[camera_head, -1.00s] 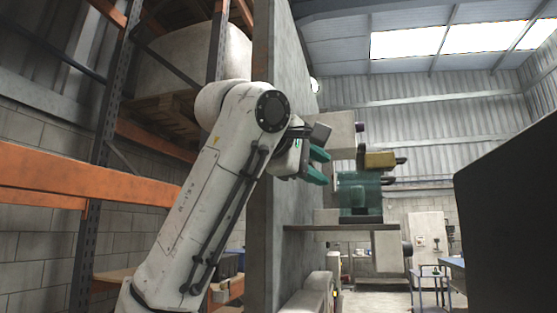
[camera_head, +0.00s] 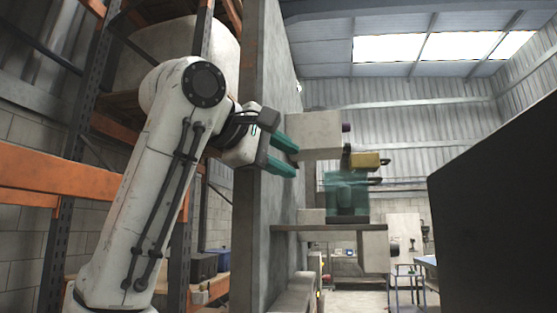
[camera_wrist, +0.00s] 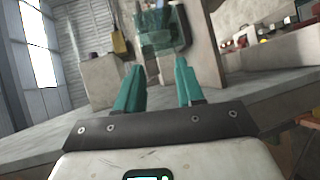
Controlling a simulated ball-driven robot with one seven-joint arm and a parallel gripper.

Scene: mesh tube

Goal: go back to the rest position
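My gripper (camera_head: 297,161) is open and empty, with two teal fingers apart, left of a translucent teal tube-like thing (camera_head: 347,190) and clear of it. The teal thing stands on a ledge (camera_head: 318,229) on the grey wall panel. In the wrist view the gripper (camera_wrist: 160,66) shows nothing between its fingers, and the teal thing (camera_wrist: 157,42) is beyond the fingertips. My white arm rises from the lower left with its elbow bent.
The tall grey panel (camera_head: 262,90) is close beside my gripper. A yellow block (camera_head: 365,160) and a pale block (camera_head: 315,130) are near the teal thing. An orange-beamed rack (camera_head: 40,170) stands at left. A large dark shape (camera_head: 495,200) fills the right.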

